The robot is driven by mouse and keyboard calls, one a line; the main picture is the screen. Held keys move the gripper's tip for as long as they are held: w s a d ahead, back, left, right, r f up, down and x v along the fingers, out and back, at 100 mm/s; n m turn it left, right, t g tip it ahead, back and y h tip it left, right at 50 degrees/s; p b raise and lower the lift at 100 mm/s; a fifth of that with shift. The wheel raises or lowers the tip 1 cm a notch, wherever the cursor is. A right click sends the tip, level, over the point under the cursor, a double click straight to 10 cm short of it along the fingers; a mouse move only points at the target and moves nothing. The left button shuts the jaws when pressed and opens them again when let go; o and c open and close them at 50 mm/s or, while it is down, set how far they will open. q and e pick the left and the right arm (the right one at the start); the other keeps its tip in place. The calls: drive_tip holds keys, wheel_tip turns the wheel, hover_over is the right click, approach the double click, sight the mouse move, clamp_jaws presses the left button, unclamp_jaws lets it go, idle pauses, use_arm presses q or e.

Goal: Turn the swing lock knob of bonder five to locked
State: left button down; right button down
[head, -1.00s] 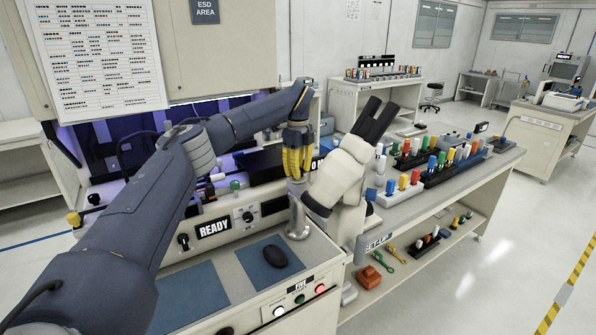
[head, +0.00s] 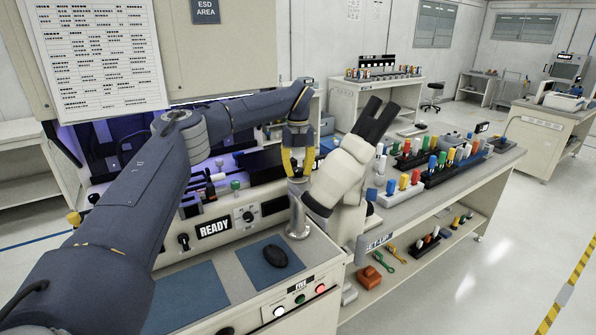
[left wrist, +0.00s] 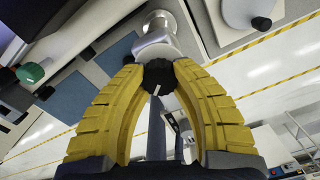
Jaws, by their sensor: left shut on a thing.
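My left gripper (head: 297,165) points down at the top of the silver post (head: 298,215) beside the microscope (head: 340,175). In the left wrist view its two yellow fingers (left wrist: 160,85) are closed on a dark ridged knob (left wrist: 159,74), one finger on each side. This appears to be the swing lock knob on the post top. The fingers hide the knob in the head view, and I can read no lock mark on it. My right gripper is in neither view.
The bonder panel reads READY (head: 214,228), with a black switch (head: 183,241) to its left. A green knob (head: 235,185) stands behind the panel. A black mouse (head: 275,256) lies on a blue mat. A bench (head: 440,195) with coloured parts stands to the right.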

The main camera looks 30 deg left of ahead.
sight(297, 170)
use_arm(q)
drive_tip(key=m, duration=0.4)
drive_tip(key=shift+s+d+f+m, duration=0.1)
drive_tip(key=shift+d+m, duration=0.05)
drive_tip(key=shift+m, duration=1.75)
drive_tip(key=c, duration=0.9)
unclamp_jaws()
drive_tip(key=shift+c, duration=0.2)
drive_tip(key=shift+a, duration=0.2)
wheel_tip(297, 170, up, 12)
